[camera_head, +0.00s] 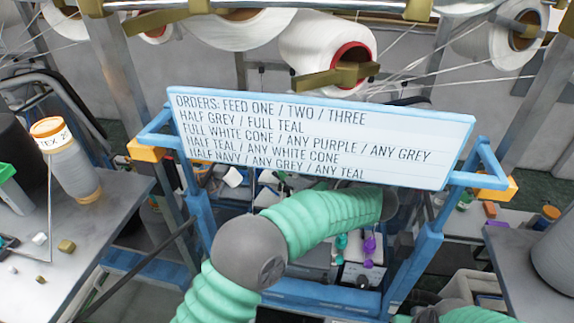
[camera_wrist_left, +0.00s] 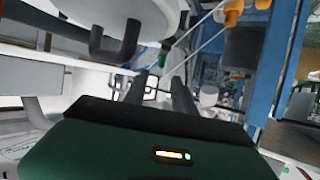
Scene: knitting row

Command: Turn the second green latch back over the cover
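I cannot make out the green latch or the cover in either view. In the head view my left arm rises from the bottom middle, and its grey wrist end passes under the lower edge of the order board. The fingers are not clear there. In the left wrist view, my left gripper (camera_wrist_left: 160,82) shows two dark fingers pointing away with a gap between them, and nothing is seen held. A white rounded part with dark hooks (camera_wrist_left: 117,38) hangs just above the fingers. Only a bit of my right arm shows at the bottom right of the head view.
A white order board (camera_head: 318,137) on a blue frame (camera_head: 414,262) hides much of the machine behind. White yarn cones (camera_head: 322,50) hang above. A grey table (camera_head: 75,245) at left holds a yarn cone (camera_head: 68,165) and small blocks. A blue post (camera_wrist_left: 287,65) stands right of my left gripper.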

